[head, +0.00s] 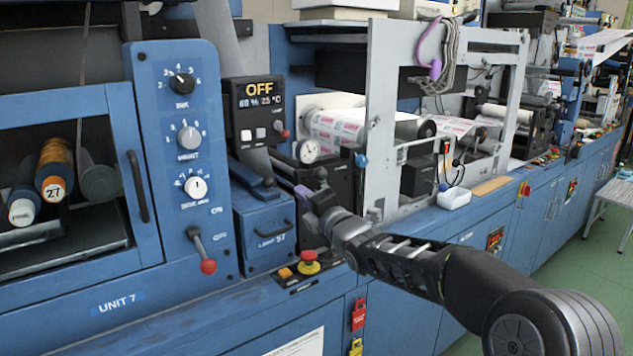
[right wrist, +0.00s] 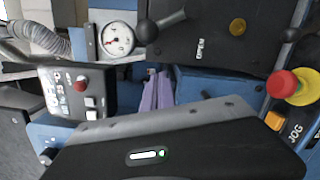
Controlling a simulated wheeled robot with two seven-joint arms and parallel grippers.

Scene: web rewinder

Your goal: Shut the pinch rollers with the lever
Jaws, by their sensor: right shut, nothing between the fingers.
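A short lever with a black ball knob (head: 321,173) stands on the dark side plate of the roller unit, beside the dial gauge. In the right wrist view the black knob (right wrist: 147,31) and its grey stem are at the top, on the dark plate (right wrist: 215,45). The pinch rollers cannot be made out clearly. My left gripper is out of view.
A dial gauge (head: 307,151) and an OFF display box (head: 258,107) are close by. A red emergency stop (head: 308,260) is below my gripper. A red-ball lever (head: 208,266) is on the left panel. A white frame (head: 380,120) stands to the right.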

